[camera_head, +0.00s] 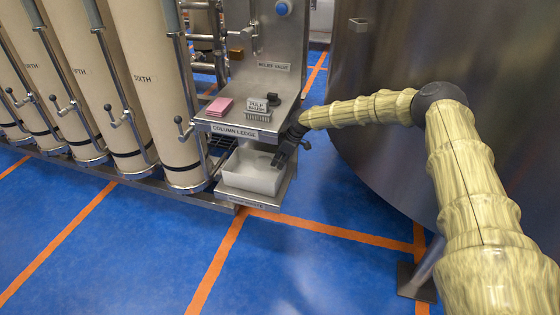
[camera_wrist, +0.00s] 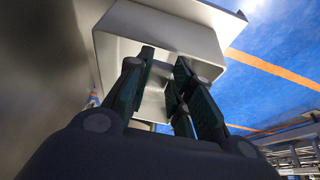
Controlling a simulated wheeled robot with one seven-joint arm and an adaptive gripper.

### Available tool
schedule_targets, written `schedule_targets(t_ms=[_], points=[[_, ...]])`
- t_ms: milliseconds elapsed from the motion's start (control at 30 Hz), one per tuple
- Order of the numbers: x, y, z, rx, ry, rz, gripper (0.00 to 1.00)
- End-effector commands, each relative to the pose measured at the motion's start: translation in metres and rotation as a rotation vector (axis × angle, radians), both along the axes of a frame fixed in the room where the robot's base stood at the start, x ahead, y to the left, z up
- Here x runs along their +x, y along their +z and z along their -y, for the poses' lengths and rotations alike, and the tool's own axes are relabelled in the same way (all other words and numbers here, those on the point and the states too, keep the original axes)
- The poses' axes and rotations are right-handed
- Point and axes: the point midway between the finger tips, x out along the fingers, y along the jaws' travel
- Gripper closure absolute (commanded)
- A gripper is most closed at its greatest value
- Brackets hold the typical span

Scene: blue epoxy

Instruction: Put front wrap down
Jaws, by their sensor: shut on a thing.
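My gripper (camera_head: 284,154) reaches in from the right, dark fingers angled down over the near right side of a white open bin (camera_head: 250,183). In the wrist view my gripper (camera_wrist: 163,60) has its dark fingers apart, in front of the white bin (camera_wrist: 112,58). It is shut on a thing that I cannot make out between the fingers. I cannot pick out a front wrap by its looks in either view. The bin stands on the lower shelf (camera_head: 232,194), below a steel shelf labelled COLUMN LEDGE (camera_head: 233,131).
On the upper shelf are a pink stack (camera_head: 219,106), a grey lettered block (camera_head: 258,111) and a small black object (camera_head: 273,99). Tall beige columns (camera_head: 150,70) stand left. A large steel tank (camera_head: 400,55) curves close on the right. Blue floor (camera_head: 310,275) in front is clear.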

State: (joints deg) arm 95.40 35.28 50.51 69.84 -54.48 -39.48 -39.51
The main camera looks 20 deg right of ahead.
Motion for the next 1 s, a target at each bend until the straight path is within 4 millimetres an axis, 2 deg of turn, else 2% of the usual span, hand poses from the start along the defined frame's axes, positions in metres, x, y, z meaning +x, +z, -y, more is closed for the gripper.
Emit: schedule_targets(t_ms=[533,567,633,667,1000], points=[[0.0,-0.0106,0.0004,0.0,0.0,0.0,0.87],[-0.0001,-0.0106,0.0003,0.0,0.0,0.0,0.72],[-0.0001,-0.0106,0.0003,0.0,0.0,0.0,0.59],[-0.0001,-0.0106,0.0003,0.0,0.0,0.0,0.56],[-0.0001,-0.0088,0.0001,0.0,0.0,0.0,0.56]])
